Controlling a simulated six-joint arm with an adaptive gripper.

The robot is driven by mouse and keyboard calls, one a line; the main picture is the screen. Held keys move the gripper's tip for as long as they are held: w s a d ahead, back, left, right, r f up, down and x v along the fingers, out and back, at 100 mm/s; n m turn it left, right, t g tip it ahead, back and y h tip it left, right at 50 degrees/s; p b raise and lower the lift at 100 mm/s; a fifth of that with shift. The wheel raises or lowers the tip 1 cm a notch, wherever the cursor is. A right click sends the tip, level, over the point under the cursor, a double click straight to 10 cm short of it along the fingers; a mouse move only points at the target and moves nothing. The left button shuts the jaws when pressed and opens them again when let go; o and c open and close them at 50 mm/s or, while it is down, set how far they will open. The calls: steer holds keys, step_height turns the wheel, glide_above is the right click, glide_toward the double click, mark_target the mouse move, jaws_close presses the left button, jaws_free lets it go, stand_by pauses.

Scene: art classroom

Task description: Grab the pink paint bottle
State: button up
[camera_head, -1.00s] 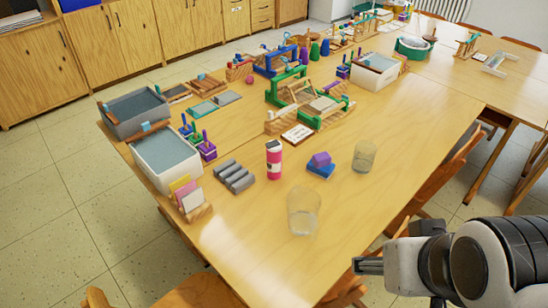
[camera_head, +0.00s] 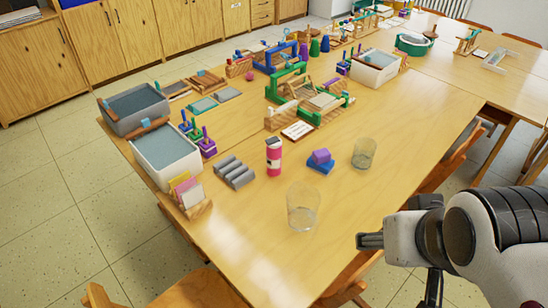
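The pink paint bottle (camera_head: 274,158) stands upright on the wooden table (camera_head: 248,225). It has a white upper part with a dark mark on it. My gripper (camera_head: 368,241) is at the lower right, at the table's near right edge and well apart from the bottle. It points left, and its fingers are small and seen from the side, so I cannot tell whether they are open. Nothing shows held in it.
A clear glass (camera_head: 302,207) stands between my gripper and the bottle. Another glass (camera_head: 364,153) is to the right. A blue and purple block (camera_head: 320,161) and a grey ridged piece (camera_head: 234,172) flank the bottle. Wooden chairs (camera_head: 202,288) stand around the table.

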steer(key=w+d+r+n+t, duration=0.2)
steer(key=w+t, duration=0.2)
steer(key=w, duration=2.4)
steer(key=n+t+y, duration=0.2)
steer(key=n+y, duration=0.4)
steer(key=y, duration=0.2)
glide_above(278, 151)
steer(key=s+d, duration=0.2)
steer(key=d, duration=0.6)
step_height(278, 151, down, 19)
steer(key=a+f, duration=0.1)
steer(key=f, duration=0.1)
steer(key=a+f+g+y, duration=0.1)
steer(key=f, duration=0.1)
steer(key=s+a+f+y, duration=0.1)
steer(key=a+f, duration=0.1)
steer(key=shift+f+n, duration=0.25)
steer(key=shift+n, duration=0.15)
steer(key=shift+s+a+f+g+y, duration=0.3)
steer(key=shift+f+y, duration=0.1)
steer(key=shift+f, duration=0.15)
steer(key=shift+w, duration=0.1)
steer(key=shift+x, duration=1.3)
